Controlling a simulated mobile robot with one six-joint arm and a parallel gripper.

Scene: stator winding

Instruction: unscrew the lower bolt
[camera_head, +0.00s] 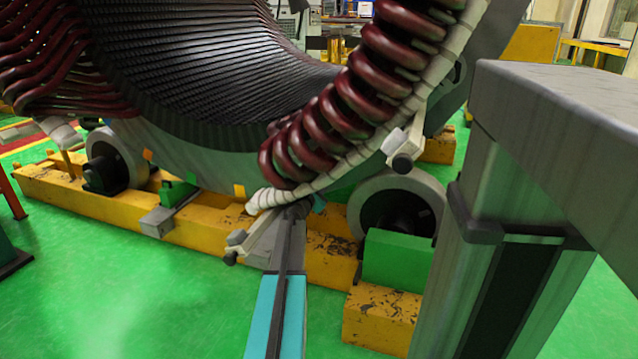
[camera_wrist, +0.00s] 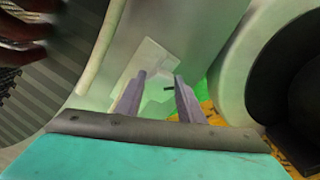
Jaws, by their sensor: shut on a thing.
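The large stator with dark red coils fills the upper left of the head view. A pale bracket (camera_head: 262,243) with bolt ends sits at its lower rim, beside my arm. My gripper (camera_head: 294,210) reaches up to the rim just right of this bracket, and its tips are hard to make out there. In the wrist view my gripper (camera_wrist: 160,88) has its two fingers on either side of a pale, angular piece, the lower bolt (camera_wrist: 156,98), and is shut on it. A pale plate (camera_wrist: 150,58) lies just behind the fingertips. The bolt's shank is hidden.
A second bracket with a dark bolt end (camera_head: 402,163) sits higher on the right rim. A grey roller (camera_head: 425,190) and green block (camera_head: 398,258) stand on the yellow beam (camera_head: 330,255) close to my gripper. Green floor (camera_head: 130,290) is free at the front left.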

